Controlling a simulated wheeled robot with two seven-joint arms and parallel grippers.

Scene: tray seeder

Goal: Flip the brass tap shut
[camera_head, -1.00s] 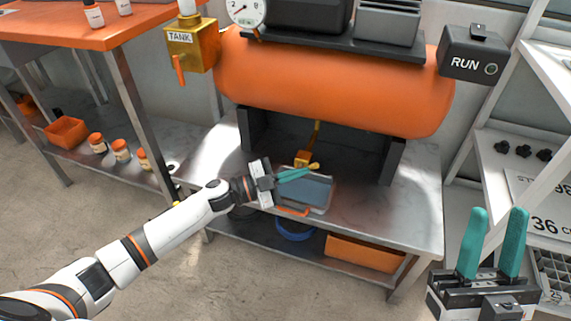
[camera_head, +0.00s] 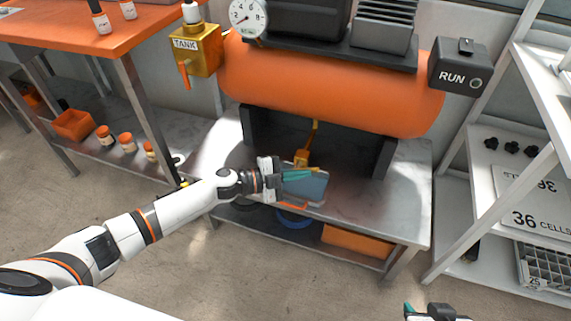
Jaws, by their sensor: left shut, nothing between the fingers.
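A small brass tap (camera_head: 302,157) hangs on a thin brass pipe under the orange tank, above the metal bench. A short yellow piece sticks out at its lower right, close to my fingertips. My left gripper (camera_head: 318,174) is shut and empty, its teal fingers pointing right just below the tap. I cannot tell whether they touch it. A blue-grey tray (camera_head: 314,191) lies beneath the fingers, partly hidden. My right gripper (camera_head: 426,311) shows only in part at the bottom edge, well away from the tap; its finger gap is not clear.
The orange tank (camera_head: 330,92) and its dark legs limit room above and beside the tap. A brass block labelled TANK (camera_head: 195,50) with an orange lever is at upper left. The RUN box (camera_head: 459,66) is at upper right. White shelving (camera_head: 458,205) stands to the right.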

